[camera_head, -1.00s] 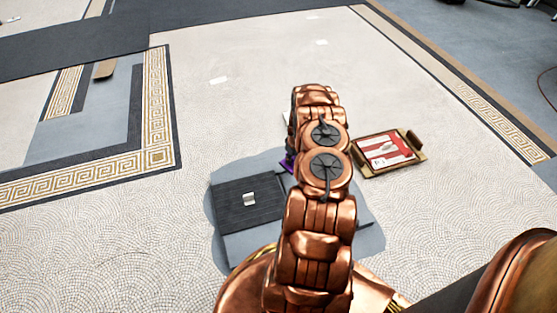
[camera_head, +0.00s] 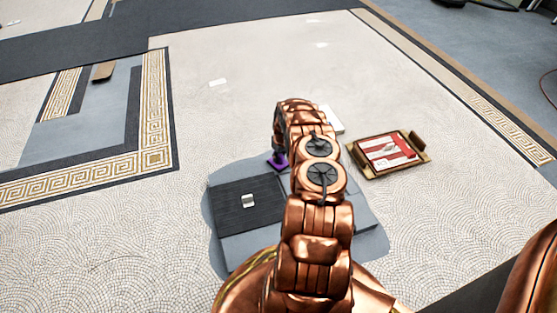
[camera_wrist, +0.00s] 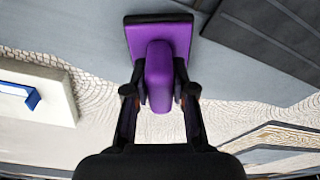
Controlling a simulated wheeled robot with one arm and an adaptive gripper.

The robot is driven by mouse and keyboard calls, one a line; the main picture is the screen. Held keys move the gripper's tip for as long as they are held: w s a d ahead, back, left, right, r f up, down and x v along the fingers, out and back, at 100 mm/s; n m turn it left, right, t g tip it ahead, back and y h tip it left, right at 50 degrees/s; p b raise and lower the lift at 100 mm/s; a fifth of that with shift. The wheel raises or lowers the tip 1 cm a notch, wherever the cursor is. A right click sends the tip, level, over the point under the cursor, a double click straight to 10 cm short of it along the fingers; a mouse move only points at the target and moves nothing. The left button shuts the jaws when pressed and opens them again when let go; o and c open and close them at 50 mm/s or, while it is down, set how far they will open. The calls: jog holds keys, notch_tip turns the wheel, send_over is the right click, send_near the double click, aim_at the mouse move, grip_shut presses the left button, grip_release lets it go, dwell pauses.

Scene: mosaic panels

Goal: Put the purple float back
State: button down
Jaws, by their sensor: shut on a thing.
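The purple float (camera_wrist: 160,40) has a flat, dark-edged plate and a rounded purple handle in the wrist view. My gripper (camera_wrist: 160,97) is shut on the handle, with one dark finger on each side. In the head view the float (camera_head: 278,161) shows as a small purple patch just left of my arm, by the far edge of the grey slab (camera_head: 235,247). My arm hides the gripper there. I cannot tell whether the float touches the surface below it.
A dark ribbed panel (camera_head: 238,212) with a small silver piece lies on the slab. A wooden tray (camera_head: 424,158) with red and white contents lies to the right. A white block (camera_head: 333,119) stands behind my arm.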

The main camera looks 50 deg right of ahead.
jog(key=shift+f, duration=0.1)
jog(key=c, duration=1)
grip_release()
jog(key=shift+f, duration=0.1)
jog(key=shift+o, duration=0.2)
jog(key=shift+r, duration=0.2)
